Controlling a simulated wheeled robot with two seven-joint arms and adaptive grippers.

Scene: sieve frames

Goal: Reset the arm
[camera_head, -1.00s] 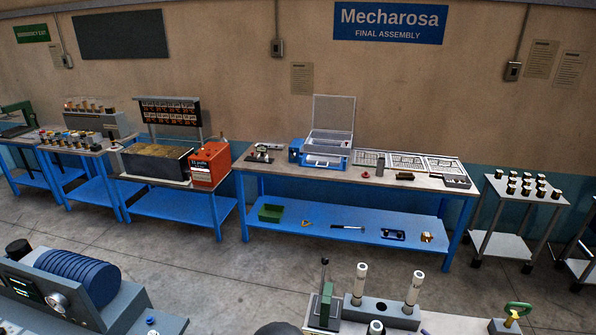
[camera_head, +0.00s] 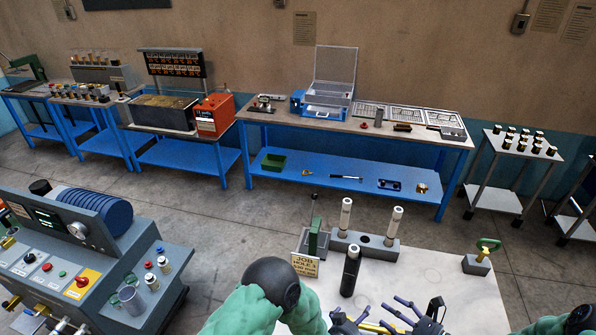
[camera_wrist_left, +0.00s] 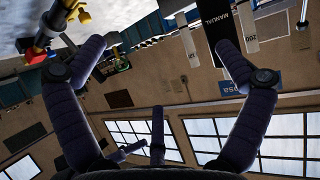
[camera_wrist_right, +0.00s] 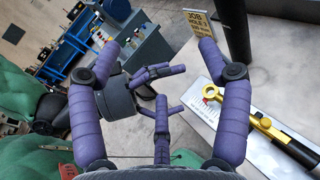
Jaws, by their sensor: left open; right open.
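My right gripper (camera_head: 415,318) shows at the bottom edge of the head view, over the front of the white-topped bench (camera_head: 440,280). In the right wrist view its purple fingers (camera_wrist_right: 158,58) are spread wide with nothing between them. My left gripper (camera_head: 345,324) is beside it, partly cut off by the frame. In the left wrist view its fingers (camera_wrist_left: 161,45) are spread and empty, and that camera sees the room upside down. The left gripper's fingers (camera_wrist_right: 165,85) also show behind the right fingers in the right wrist view. My green-sleeved left arm (camera_head: 245,308) is bent at lower left.
On the bench stand a grey block with two pale posts (camera_head: 365,242), a black cylinder (camera_head: 350,272), a job sign (camera_head: 305,264) and a green-handled piece (camera_head: 479,258). A yellow-and-black tool (camera_wrist_right: 262,122) lies close to the right gripper. A control console (camera_head: 85,260) is left.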

